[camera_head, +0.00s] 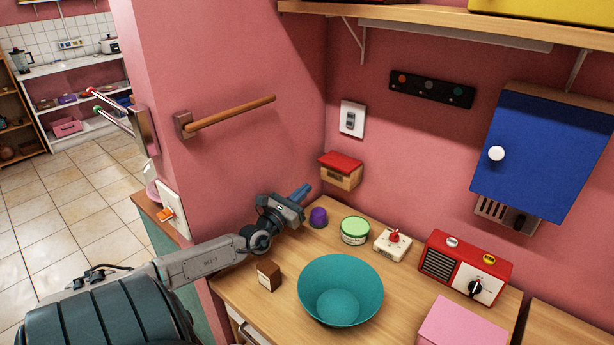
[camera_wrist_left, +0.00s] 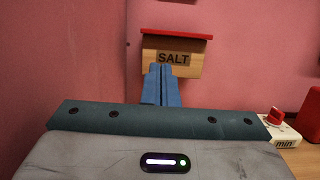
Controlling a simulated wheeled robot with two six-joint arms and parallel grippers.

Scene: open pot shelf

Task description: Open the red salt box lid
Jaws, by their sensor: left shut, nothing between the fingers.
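The salt box (camera_head: 341,175) is a small wooden box with a red lid (camera_head: 342,161), fixed on the pink wall near the corner. Its lid lies flat and closed on top. In the left wrist view the wooden front (camera_wrist_left: 189,69) carries a SALT label, and the red lid (camera_wrist_left: 176,34) overhangs it. My left gripper (camera_head: 301,192) is shut and empty, with blue fingers pointing at the box from the left and below. In the left wrist view the fingertips (camera_wrist_left: 161,69) overlap the lower front of the box; I cannot tell whether they touch. My right gripper is not in view.
Below the box, the wooden counter holds a purple cup (camera_head: 318,217), a green tub (camera_head: 355,230), a white timer (camera_head: 399,244), a teal bowl (camera_head: 340,289), a brown block (camera_head: 268,274) and a red radio (camera_head: 465,268). A wooden rail (camera_head: 232,112) juts from the left wall.

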